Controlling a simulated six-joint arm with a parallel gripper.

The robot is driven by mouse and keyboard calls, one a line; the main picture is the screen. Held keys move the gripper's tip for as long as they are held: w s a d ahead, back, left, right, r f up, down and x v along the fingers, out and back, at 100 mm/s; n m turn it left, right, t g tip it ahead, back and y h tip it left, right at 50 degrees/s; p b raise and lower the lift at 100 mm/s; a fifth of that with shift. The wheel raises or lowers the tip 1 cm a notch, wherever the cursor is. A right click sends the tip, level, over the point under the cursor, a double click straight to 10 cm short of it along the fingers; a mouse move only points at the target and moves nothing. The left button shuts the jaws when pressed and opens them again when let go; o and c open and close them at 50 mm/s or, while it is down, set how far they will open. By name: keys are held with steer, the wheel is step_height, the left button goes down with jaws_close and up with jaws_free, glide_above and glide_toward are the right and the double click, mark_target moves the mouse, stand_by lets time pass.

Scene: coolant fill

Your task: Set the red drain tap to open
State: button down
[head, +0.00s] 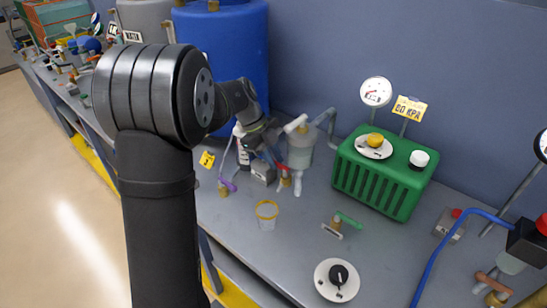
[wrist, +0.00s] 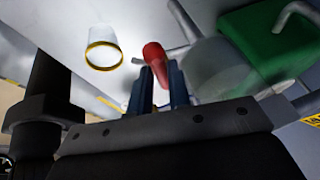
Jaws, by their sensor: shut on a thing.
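The red drain tap (wrist: 155,58) shows in the wrist view as a red handle between the two blue fingers of my gripper (wrist: 161,80). My gripper is shut on the handle. In the head view a small part of the red tap (head: 284,181) shows below a clear vessel (head: 300,150), and my gripper (head: 280,166) reaches it from the left. The vessel also shows as a see-through shape in the wrist view (wrist: 215,70). The fingers hide part of the tap, so I cannot tell its setting.
A clear cup with a yellow rim (head: 267,214) stands on the grey bench in front of the tap. A green ribbed unit (head: 382,175) stands to the right, a blue drum (head: 225,60) behind. A grey box (head: 262,172) and a white bottle (head: 242,150) are close beside my gripper.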

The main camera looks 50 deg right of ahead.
steer(key=shift+a, duration=0.1)
steer(key=shift+s+a+n+t+h, duration=0.4)
steer(key=shift+s+a+n+t, duration=0.5)
steer(key=shift+n, duration=2.05)
steer(key=shift+s+a+n+t+h, duration=0.5)
steer(key=shift+n+t, duration=0.8)
steer(key=shift+n, duration=1.7)
steer(key=shift+s+a+n+t+h, duration=0.35)
steer(key=shift+s+n+t, duration=0.7)
steer(key=shift+n, duration=1.9)
steer(key=c, duration=1.6)
jaws_free()
steer(key=shift+r, duration=0.1)
